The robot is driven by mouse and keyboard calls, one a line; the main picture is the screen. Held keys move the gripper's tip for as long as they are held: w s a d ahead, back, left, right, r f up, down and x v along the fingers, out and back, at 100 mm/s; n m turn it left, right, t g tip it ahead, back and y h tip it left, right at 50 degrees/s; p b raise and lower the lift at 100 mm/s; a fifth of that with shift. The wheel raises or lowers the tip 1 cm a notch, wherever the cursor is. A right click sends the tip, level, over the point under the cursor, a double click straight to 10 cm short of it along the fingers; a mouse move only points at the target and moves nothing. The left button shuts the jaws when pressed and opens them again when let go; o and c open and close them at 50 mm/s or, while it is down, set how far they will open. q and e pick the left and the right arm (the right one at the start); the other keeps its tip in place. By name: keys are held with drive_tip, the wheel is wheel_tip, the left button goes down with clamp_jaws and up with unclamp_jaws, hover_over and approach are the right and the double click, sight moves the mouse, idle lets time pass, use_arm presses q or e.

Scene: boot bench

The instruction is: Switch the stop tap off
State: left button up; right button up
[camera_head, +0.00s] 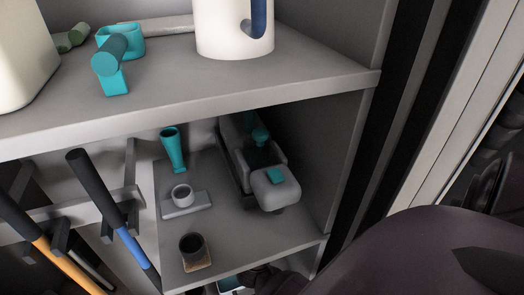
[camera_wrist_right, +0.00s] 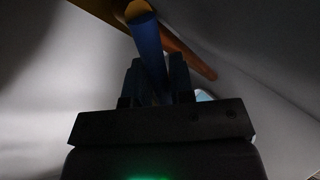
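I cannot say for sure which fitting is the stop tap. A grey rounded unit with teal parts (camera_head: 275,188) stands at the right of the lower shelf, and a teal upright piece (camera_head: 172,150) stands at that shelf's back left. Neither has a gripper near it in the head view. In the dark right wrist view, the fingers of my right gripper (camera_wrist_right: 156,82) stand apart with a blue shaft (camera_wrist_right: 148,45) running between them. I cannot tell whether they grip it. My left gripper is not in view.
The upper shelf (camera_head: 200,85) holds a teal cup-like piece (camera_head: 111,60) and a white mug (camera_head: 232,28). A small grey ring piece (camera_head: 182,197) and a dark cup (camera_head: 194,250) sit on the lower shelf. Blue-handled (camera_head: 135,255) and orange-handled (camera_head: 62,265) tools lean at left.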

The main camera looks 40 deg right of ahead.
drive_tip(key=o, duration=0.3)
drive_tip(key=v, duration=0.7)
drive_tip(key=shift+s+a+p, duration=0.15)
drive_tip(key=shift+a+p, duration=0.1)
drive_tip(key=shift+p, duration=0.2)
